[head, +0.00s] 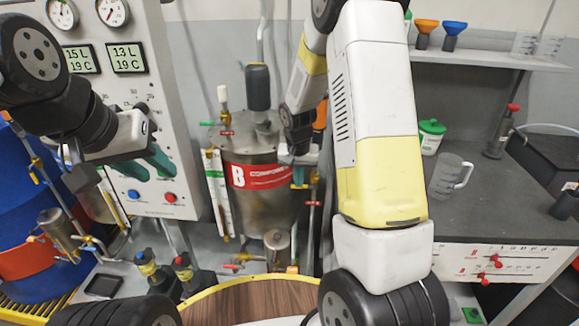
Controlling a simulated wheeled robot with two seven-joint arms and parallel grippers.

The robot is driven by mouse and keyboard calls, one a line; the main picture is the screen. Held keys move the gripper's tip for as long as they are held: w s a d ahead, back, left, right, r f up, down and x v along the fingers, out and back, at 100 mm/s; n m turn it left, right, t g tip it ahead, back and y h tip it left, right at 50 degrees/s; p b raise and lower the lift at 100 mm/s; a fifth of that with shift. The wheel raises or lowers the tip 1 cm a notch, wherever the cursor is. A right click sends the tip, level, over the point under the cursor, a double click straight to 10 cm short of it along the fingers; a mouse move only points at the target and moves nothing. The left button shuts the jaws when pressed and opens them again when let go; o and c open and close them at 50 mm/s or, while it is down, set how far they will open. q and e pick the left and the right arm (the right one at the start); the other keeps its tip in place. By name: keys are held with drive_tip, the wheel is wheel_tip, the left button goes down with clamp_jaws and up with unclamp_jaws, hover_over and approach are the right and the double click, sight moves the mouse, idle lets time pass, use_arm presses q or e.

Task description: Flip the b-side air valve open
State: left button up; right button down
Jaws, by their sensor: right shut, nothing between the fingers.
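The B-side tank (262,200) is a grey metal vessel with a red "B COMPONENT" band, standing in the centre. Small valves sit around it: a red-handled one (227,133) at its upper left, a red-handled one (313,203) on the pipe at its right, and another (233,267) low at its left. I cannot tell which is the air valve. My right gripper (298,145) is shut and empty, pointing down in front of the tank's upper right edge; contact is unclear. My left gripper (100,170) is at the left, before the control panel; its fingers are unclear.
A control panel (180,110) with gauges and displays stands behind my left arm. A blue and orange drum (30,230) is at the far left. At the right, a dark bench (500,205) holds a clear jug (449,177) and a green-lidded tub (431,135). My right arm hides part of the middle.

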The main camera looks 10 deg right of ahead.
drive_tip(key=shift+a, duration=0.1)
drive_tip(key=h, duration=0.1)
drive_tip(key=f+h, duration=0.1)
drive_tip(key=h, duration=0.1)
drive_tip(key=a+f+g+h, duration=0.1)
drive_tip(key=shift+w+f+n+h, duration=0.2)
drive_tip(key=shift+f+n+h, duration=0.05)
drive_tip(key=shift+n+h, duration=0.05)
drive_tip(key=shift+h, duration=0.6)
drive_tip(key=f, duration=0.1)
drive_tip(key=d+f, duration=0.1)
drive_tip(key=f, duration=0.3)
drive_tip(key=shift+s+d+f, duration=0.15)
drive_tip(key=shift+s+d, duration=0.1)
drive_tip(key=shift+r, duration=0.8)
